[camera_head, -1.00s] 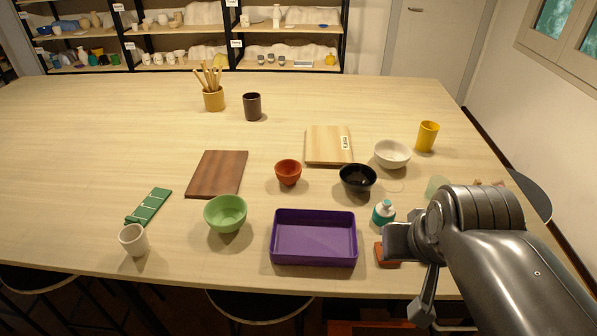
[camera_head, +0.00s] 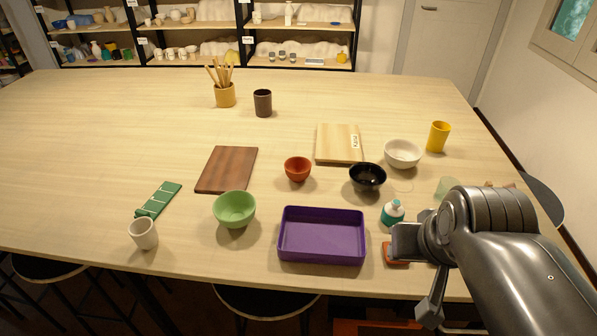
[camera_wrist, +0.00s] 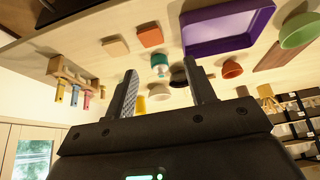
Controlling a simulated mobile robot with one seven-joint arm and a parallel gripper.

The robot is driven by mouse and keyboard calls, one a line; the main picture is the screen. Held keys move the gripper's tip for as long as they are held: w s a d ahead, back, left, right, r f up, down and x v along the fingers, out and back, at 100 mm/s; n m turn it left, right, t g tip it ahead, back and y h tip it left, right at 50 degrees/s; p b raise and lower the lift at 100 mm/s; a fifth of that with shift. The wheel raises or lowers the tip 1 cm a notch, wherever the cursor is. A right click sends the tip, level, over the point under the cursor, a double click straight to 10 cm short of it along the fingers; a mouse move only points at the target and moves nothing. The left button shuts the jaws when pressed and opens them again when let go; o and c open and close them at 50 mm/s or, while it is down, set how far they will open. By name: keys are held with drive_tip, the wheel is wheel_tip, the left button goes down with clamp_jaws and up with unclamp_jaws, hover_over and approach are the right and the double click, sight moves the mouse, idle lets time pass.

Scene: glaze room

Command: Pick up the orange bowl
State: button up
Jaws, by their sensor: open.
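The orange bowl (camera_head: 298,169) is small and stands upright near the middle of the table, behind the purple tray (camera_head: 322,257) and left of the black bowl (camera_head: 367,177). The orange bowl also shows in the wrist view (camera_wrist: 232,70), right of the fingers. My gripper (camera_head: 412,270) is at the table's front right, well to the right of the orange bowl and apart from it. In the wrist view, my gripper (camera_wrist: 163,90) is open, with its two fingers spread and nothing between them held.
A green bowl (camera_head: 234,209), a white bowl (camera_head: 403,153), a teal bottle (camera_head: 392,213) and a wooden board (camera_head: 339,143) stand around the orange bowl. A brown board (camera_head: 227,169) lies to its left.

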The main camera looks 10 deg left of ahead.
drive_tip(key=o, duration=1)
drive_tip(key=w+a+n, duration=0.1)
drive_tip(key=w+a, duration=0.3)
drive_tip(key=w, duration=0.5)
drive_tip(key=w+a+n+y, duration=0.1)
drive_tip(key=w+a, duration=0.4)
drive_tip(key=w, duration=0.3)
drive_tip(key=w+a+n, duration=0.1)
drive_tip(key=w+a, duration=0.3)
drive_tip(key=w, duration=0.5)
drive_tip(key=n+g, duration=0.1)
approach(298, 166)
wheel_tip(298, 166, up, 4)
drive_tip(key=s+d, duration=0.2)
drive_tip(key=s, duration=0.1)
drive_tip(key=shift+w+a+f+n+y, duration=0.35)
drive_tip(key=shift+a+f+y, duration=0.1)
drive_tip(key=shift+f, duration=0.25)
drive_tip(key=x, duration=1)
drive_tip(key=shift+s+f, duration=0.2)
drive_tip(key=shift+s, duration=0.1)
